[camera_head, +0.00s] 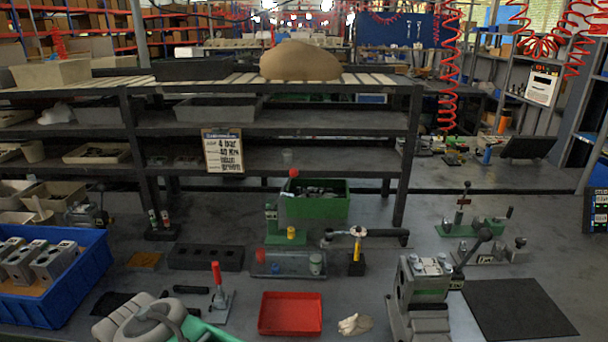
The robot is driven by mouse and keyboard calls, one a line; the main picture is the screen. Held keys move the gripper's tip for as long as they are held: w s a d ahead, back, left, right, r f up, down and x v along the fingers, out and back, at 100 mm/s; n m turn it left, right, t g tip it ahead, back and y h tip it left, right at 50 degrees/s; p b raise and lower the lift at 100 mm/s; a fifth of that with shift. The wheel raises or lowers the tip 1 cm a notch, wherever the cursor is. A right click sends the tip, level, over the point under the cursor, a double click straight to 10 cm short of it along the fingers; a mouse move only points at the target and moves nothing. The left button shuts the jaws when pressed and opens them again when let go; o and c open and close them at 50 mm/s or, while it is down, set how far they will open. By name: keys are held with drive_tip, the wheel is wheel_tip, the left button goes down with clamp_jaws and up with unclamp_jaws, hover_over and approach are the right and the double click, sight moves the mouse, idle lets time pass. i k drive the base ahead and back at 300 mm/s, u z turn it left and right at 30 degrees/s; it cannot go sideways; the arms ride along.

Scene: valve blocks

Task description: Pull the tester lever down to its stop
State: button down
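No gripper fingers show in the head view.
A black mat (520,308) lies right of the device. A red tray (290,314), red-handled clamp (217,287) and blue crate (85,262) of metal blocks lie left. Green-based fixtures (473,228) stand behind. A grey rounded shape (150,318) at bottom left is unclear.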

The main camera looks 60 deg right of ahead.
sight(283, 190)
drive_tip(key=k, duration=0.5)
drive_tip(key=u, duration=1)
drive_tip(key=i, duration=0.85)
drive_tip(key=z, duration=3)
drive_tip(key=i, duration=0.5)
drive_tip(key=u, duration=0.4)
drive_tip(key=k, duration=0.6)
drive_tip(key=u, duration=0.7)
